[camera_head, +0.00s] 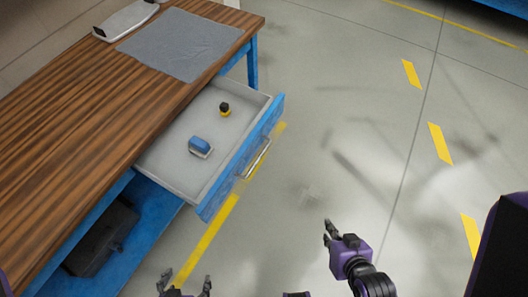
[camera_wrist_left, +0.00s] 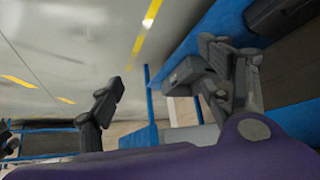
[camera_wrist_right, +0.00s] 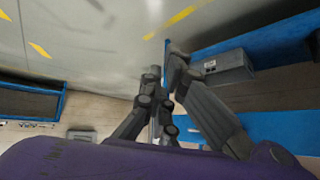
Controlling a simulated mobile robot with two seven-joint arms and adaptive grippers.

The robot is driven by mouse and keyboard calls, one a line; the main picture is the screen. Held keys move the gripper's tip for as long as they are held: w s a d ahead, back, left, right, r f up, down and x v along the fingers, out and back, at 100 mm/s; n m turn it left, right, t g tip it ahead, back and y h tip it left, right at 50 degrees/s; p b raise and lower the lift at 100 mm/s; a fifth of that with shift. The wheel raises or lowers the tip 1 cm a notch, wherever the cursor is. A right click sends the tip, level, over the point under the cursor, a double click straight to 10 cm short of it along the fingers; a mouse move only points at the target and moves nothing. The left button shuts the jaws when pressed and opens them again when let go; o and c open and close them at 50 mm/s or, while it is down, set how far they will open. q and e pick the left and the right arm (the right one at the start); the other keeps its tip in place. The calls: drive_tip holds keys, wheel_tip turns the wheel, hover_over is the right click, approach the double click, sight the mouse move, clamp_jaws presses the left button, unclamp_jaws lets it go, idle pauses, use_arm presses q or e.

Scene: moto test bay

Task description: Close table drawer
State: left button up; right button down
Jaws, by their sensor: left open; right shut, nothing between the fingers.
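The table drawer (camera_head: 180,128) is pulled out from the wooden-topped table (camera_head: 100,110). It has a grey inside, a blue front (camera_head: 222,184) and a metal bar handle (camera_head: 257,158). My left gripper (camera_head: 188,281) is open and empty at the bottom of the head view, below the drawer and apart from it. Its spread fingers also show in the left wrist view (camera_wrist_left: 165,95). My right gripper (camera_head: 328,231) is shut and empty over the floor, to the right of the drawer front and apart from the handle. Its fingers also show in the right wrist view (camera_wrist_right: 160,100).
In the drawer lie a blue and white object (camera_head: 200,147) and a small yellow and black object (camera_head: 225,109). A grey mat (camera_head: 183,44) and a white tray (camera_head: 124,19) are on the tabletop. A black case (camera_head: 103,238) sits on the blue lower shelf. Floor right of the drawer is clear.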

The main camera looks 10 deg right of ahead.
drive_tip(key=w+f+m+y+b, duration=0.2)
drive_tip(key=w+m+y+b, duration=0.4)
drive_tip(key=w+m, duration=0.6)
drive_tip(key=w+a+r+m+y+b, duration=0.2)
drive_tip(key=a+r+m+y, duration=0.35)
drive_tip(key=r+m, duration=0.65)
use_arm(q)
wheel_tip(320, 180, down, 6)
drive_tip(key=s+p, duration=0.1)
drive_tip(key=shift+s+a+f, duration=0.15)
drive_tip(key=shift+s+f, duration=0.1)
drive_tip(key=shift+s, duration=0.05)
use_arm(e)
drive_tip(key=x, duration=1.3)
drive_tip(key=shift+f+m+t, duration=0.2)
drive_tip(key=shift+m+t, duration=0.1)
drive_tip(key=shift+w+a, duration=0.15)
drive_tip(key=shift+w, duration=0.05)
